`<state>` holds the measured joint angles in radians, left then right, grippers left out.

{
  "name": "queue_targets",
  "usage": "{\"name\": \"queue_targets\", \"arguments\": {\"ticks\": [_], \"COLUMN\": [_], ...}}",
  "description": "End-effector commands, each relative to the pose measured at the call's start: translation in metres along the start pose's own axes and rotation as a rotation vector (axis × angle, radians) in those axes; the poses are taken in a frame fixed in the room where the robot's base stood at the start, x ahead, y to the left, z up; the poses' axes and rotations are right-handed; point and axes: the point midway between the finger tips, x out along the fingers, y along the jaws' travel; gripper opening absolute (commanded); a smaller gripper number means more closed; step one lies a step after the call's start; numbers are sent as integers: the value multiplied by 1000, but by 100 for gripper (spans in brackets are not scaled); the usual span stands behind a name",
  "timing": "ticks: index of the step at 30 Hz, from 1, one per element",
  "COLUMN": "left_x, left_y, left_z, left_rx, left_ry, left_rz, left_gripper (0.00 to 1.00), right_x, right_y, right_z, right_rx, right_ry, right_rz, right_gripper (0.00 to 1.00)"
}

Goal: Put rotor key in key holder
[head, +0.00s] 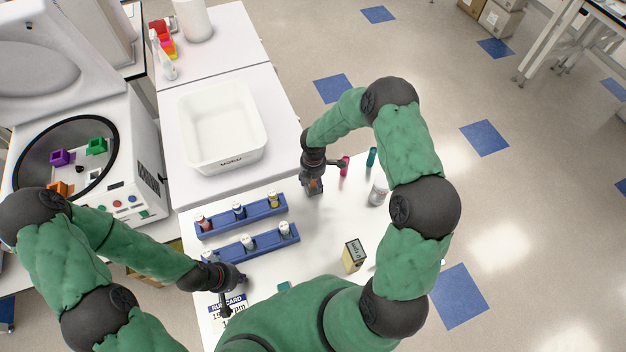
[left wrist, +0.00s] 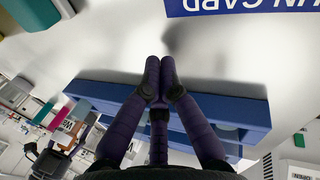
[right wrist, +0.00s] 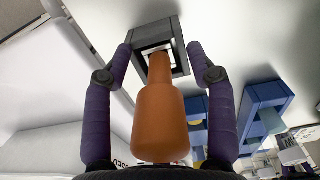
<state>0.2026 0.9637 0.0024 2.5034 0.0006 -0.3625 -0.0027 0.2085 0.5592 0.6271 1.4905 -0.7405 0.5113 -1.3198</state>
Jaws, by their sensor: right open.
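The rotor key has an orange handle (right wrist: 160,120). In the right wrist view its narrow end meets the opening of the dark grey square key holder (right wrist: 181,50); how deep it sits is hidden. My right gripper (right wrist: 161,52) is open, its fingers on either side of the handle with gaps visible. In the head view the right gripper (head: 313,178) is above the holder at the table's back, with a bit of orange showing. My left gripper (left wrist: 160,68) is shut and empty over the table; in the head view it is near the run card (head: 228,303).
Two blue tube racks (head: 243,216) with capped tubes stand between my grippers. A white basin (head: 222,125) is behind. A small yellow box (head: 354,256), a jar (head: 378,192) and pink and teal tubes (head: 371,157) are on the right. The open centrifuge (head: 66,160) is at left.

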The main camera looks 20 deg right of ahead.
Motion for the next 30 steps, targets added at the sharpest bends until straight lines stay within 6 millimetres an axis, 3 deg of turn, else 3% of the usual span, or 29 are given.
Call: {"name": "queue_targets", "arguments": {"ticks": [5, 21, 30], "left_x": [-4, -4, -4], "left_y": [1, 2, 2], "left_z": [0, 0, 0], "left_rx": [0, 0, 0], "left_ry": [0, 0, 0], "left_rz": [0, 0, 0], "left_gripper": [0, 0, 0], "right_x": [-10, -107, -124], "right_y": [1, 0, 0], "right_z": [0, 0, 0], "right_rx": [0, 0, -1], "right_ry": [-1, -1, 0], "right_rz": [3, 2, 0], "right_gripper": [57, 57, 57]}}
